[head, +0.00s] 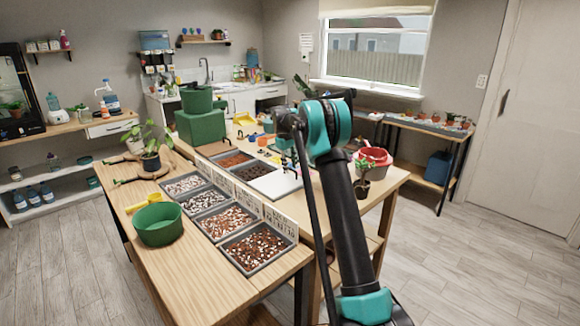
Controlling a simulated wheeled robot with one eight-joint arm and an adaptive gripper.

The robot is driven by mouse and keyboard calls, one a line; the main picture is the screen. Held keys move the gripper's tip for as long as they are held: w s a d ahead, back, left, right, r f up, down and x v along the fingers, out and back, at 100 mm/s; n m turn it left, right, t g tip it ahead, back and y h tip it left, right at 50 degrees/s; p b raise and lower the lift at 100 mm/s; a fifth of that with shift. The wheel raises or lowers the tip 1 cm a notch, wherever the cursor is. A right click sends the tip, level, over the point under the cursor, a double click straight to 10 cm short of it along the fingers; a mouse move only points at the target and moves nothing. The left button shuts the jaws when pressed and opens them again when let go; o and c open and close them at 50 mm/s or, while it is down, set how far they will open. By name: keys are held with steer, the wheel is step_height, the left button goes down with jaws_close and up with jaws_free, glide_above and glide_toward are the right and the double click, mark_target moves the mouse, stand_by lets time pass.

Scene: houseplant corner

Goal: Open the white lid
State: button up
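A flat white panel (272,184), which looks like the white lid, lies at the right end of the rear row of grey trays on the wooden table. It looks flat and shut, though its right part is partly hidden by my arm. My arm rises from the bottom right, and its teal joint stands in front of the table's right side. Small dark parts that look like my gripper (291,165) show just left of this joint, above or near the panel's far edge. They are too small to show whether the fingers are open or touch the panel.
Grey trays of pebbles and bark (257,246) line the table. A green block (200,127) stands behind.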

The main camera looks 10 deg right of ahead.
steer(key=shift+c, duration=0.6)
jaws_close()
steer(key=shift+r, duration=0.15)
steer(key=shift+s+a+r+t+h, duration=0.2)
steer(key=shift+a+r+t+h, duration=0.1)
steer(key=shift+r, duration=0.2)
steer(key=s+a+r+t+h, duration=0.4)
steer(key=s+a+r+h, duration=0.1)
steer(key=a, duration=0.2)
steer(key=s+a+r+t+h, duration=0.3)
steer(key=s+a+r+h, duration=0.2)
steer(key=a, duration=0.3)
steer(key=shift+s+a+r+t+h, duration=0.2)
steer(key=shift+s+a+t+h, duration=0.15)
steer(key=shift+s, duration=0.4)
